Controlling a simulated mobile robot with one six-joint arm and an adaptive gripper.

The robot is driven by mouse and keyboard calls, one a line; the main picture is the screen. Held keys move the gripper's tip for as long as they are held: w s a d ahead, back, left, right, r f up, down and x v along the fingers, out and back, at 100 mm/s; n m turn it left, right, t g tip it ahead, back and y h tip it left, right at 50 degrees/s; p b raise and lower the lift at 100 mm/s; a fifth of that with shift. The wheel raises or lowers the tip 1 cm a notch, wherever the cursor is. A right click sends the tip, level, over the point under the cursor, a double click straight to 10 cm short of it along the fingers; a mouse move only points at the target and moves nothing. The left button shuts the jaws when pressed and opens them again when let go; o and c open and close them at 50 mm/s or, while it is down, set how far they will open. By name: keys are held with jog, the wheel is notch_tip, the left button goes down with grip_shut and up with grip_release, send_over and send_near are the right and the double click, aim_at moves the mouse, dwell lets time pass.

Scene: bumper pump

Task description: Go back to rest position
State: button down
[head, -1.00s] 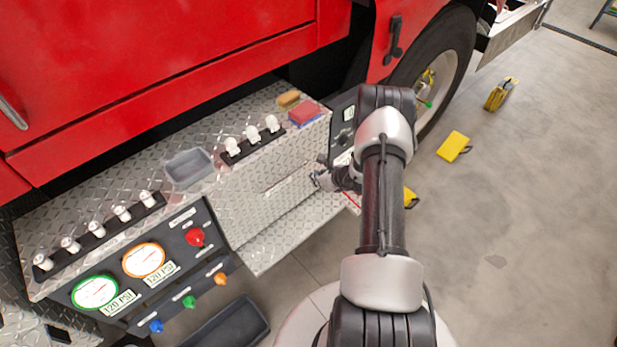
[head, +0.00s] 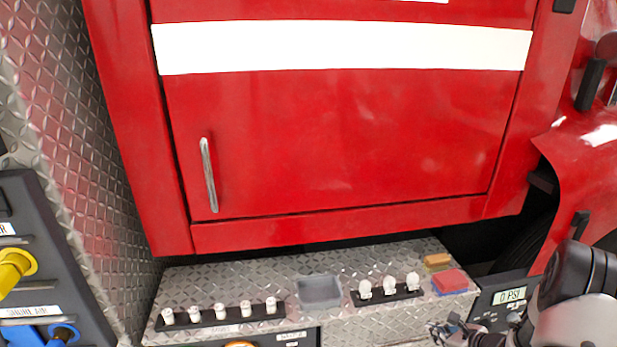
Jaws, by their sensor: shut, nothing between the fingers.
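My gripper (head: 442,330) is at the bottom right of the head view, small and partly cut off by the lower edge. It is shut, with nothing held. It is near the front of the diamond-plate bumper (head: 280,268), below the red block and left of the pressure panel. My arm enters from the bottom right corner. I cannot tell whether the gripper touches the bumper.
On the bumper are a grey tray (head: 319,291), two rows of white-capped fittings (head: 220,312), a yellow sponge (head: 437,262) and a red block (head: 450,281). A 0 PSI panel (head: 507,298) stands to the right. The red truck door (head: 330,140) rises behind.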

jog(key=a+r+n+g+y, duration=0.1)
jog(key=a+r+n+y, duration=0.2)
jog(key=a+r+n, duration=0.85)
jog(key=s+a+r+n+g, duration=0.3)
jog(key=s+a+r+n, duration=0.3)
jog(key=a+r, duration=0.65)
jog(key=s+a+r+n+g+h, duration=0.1)
jog(key=s+a+r+n, duration=0.15)
jog(key=s, duration=0.25)
jog(key=s+a+r+n+g, duration=0.1)
jog(key=s+a+r+n, duration=0.15)
jog(key=s, duration=0.35)
jog(key=s+d+r+n+h, duration=0.1)
jog(key=s+n+h, duration=0.1)
jog(key=s+n, duration=0.2)
jog(key=s+d+r+n+t+h, duration=0.1)
jog(key=s+d+n+h, duration=0.1)
jog(key=s+n, duration=0.2)
jog(key=shift+s+d+r+h, duration=0.25)
jog(key=shift+s+h, duration=0.05)
jog(key=shift+s, duration=1.3)
